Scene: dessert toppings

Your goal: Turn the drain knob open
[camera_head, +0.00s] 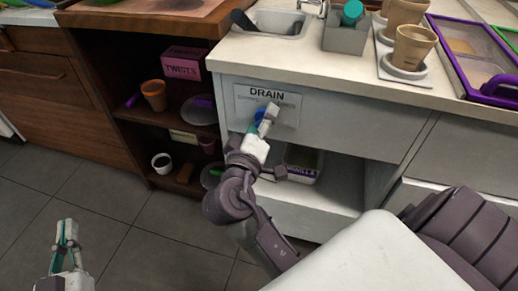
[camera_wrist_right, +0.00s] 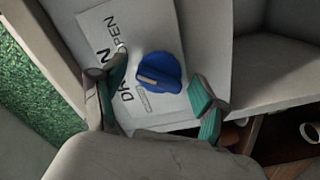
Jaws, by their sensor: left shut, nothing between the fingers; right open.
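The drain knob is round and blue with a tan mark; it sits on a white DRAIN panel (camera_head: 242,103) on the grey cabinet front. Only a sliver of the knob (camera_head: 259,115) shows in the head view, behind my right gripper (camera_head: 267,117). In the right wrist view the whole knob (camera_wrist_right: 166,68) shows between the teal-padded fingers of my right gripper (camera_wrist_right: 158,72), which is open. Whether a finger touches the knob I cannot tell. The word OPEN is readable on the panel (camera_wrist_right: 90,18). My left gripper (camera_head: 67,232) is shut and empty, low over the floor.
A counter (camera_head: 300,66) with a sink (camera_head: 272,22), cups and a purple-framed case (camera_head: 460,72) is above the panel. An open shelf (camera_head: 150,125) with a pink box (camera_head: 184,63) and pots is left. A vanilla container (camera_head: 303,165) sits in the opening below.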

